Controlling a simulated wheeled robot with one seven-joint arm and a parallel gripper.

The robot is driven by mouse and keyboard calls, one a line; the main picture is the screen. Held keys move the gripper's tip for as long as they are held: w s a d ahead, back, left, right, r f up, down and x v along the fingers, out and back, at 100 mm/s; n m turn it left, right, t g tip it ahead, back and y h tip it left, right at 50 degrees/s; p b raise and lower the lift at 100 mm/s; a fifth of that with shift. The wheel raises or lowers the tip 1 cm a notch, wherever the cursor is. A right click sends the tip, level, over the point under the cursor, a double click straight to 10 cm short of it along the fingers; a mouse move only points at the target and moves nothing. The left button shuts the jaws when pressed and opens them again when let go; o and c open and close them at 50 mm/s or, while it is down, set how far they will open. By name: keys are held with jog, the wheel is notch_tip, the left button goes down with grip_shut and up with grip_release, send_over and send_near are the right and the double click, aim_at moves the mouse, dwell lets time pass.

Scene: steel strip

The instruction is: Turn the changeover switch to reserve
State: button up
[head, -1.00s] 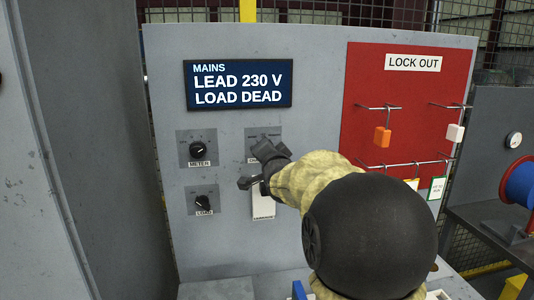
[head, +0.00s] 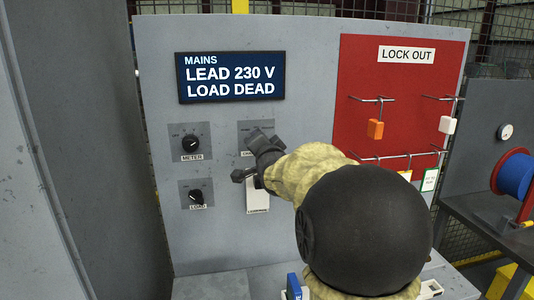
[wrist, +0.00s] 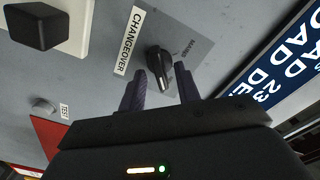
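The changeover switch is a black knob (wrist: 158,62) on a grey plate marked CHANGEOVER and MAINS in the wrist view. My gripper (wrist: 160,82) is open, with one dark finger on each side of the knob's end and visible gaps. The knob's pointer end reaches toward the space between the fingers. In the head view my gripper (head: 256,146) is at the switch's plate (head: 247,128) and hides the knob. The MAINS sign (head: 231,77) above reads LEAD 230 V, LOAD DEAD.
METER (head: 190,143) and LOAD (head: 196,196) knobs are left of my gripper. A black lever on a white plate (head: 257,197) is just below it. The red LOCK OUT board (head: 395,75) with hooks and tags is at right. A TEST button (wrist: 43,105) shows in the wrist view.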

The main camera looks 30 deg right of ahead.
jog(key=p+v, duration=0.3)
jog(key=v, duration=1.4)
jog(key=shift+s+r, duration=0.1)
jog(key=shift+s, duration=0.05)
jog(key=a+f+n+g+y, duration=0.2)
jog(key=a+f+n+g, duration=0.2)
jog(key=f, duration=0.6)
jog(key=a+f+n+g+y, duration=0.1)
jog(key=a+f+n+g, duration=0.25)
jog(key=f, duration=0.55)
jog(key=s+a+f+n+g+y, duration=0.2)
jog(key=s+a+f+n+g, duration=0.3)
jog(key=s+f, duration=0.5)
jog(key=shift+a+f+n+g, duration=0.35)
jog(key=shift+n+g, duration=0.1)
jog(key=shift+g, duration=0.7)
